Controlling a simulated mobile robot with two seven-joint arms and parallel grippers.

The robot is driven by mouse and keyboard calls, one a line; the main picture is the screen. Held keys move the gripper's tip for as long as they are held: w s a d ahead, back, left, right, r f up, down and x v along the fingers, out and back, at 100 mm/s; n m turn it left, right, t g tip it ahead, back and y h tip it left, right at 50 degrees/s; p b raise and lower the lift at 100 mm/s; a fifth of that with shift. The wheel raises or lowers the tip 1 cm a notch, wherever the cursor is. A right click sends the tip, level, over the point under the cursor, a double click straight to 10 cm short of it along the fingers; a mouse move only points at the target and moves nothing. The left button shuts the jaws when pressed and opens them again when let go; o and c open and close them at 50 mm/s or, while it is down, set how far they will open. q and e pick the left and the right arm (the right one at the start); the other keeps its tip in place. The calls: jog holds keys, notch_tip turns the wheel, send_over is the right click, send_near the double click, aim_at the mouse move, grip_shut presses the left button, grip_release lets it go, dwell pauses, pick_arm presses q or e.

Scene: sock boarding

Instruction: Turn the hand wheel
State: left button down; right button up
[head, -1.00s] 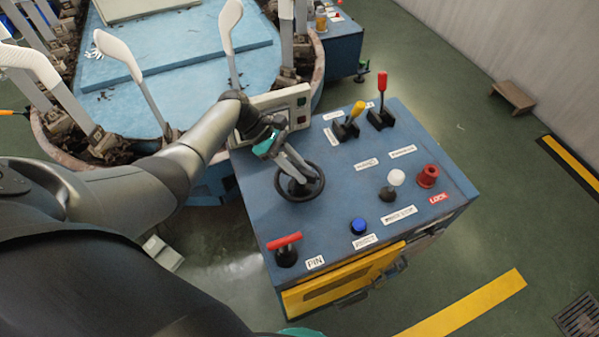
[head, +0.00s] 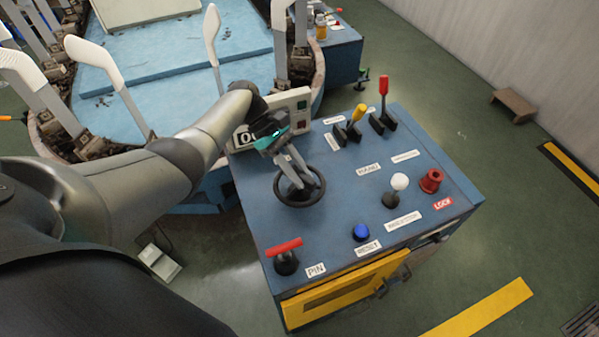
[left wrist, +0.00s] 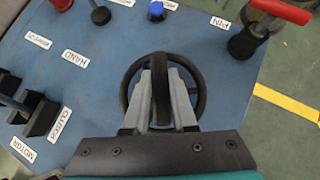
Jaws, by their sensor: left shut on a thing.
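The black hand wheel (head: 312,199) lies flat on the blue control console near its left side. My left gripper (head: 300,182) reaches down onto the wheel from the upper left. In the left wrist view the hand wheel (left wrist: 200,99) shows as a dark ring. There, my left gripper's two grey fingers (left wrist: 161,100) stand either side of a dark upright part of the wheel, shut on it. The lower part of the wheel is hidden behind my gripper. My right gripper is not in view.
The console (head: 345,210) also bears a red T-handle (head: 285,249), a blue button (head: 361,232), a white-knobbed lever (head: 399,184), a red lock knob (head: 431,181), and yellow (head: 357,114) and red (head: 383,88) levers. A machine with white foot-shaped boards (head: 100,66) stands behind.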

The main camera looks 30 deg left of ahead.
pick_arm(q)
jog(key=c, duration=0.7)
grip_release()
jog(key=shift+b+v, duration=0.6)
jog(key=shift+v, duration=7)
jog(key=shift+f, duration=0.1)
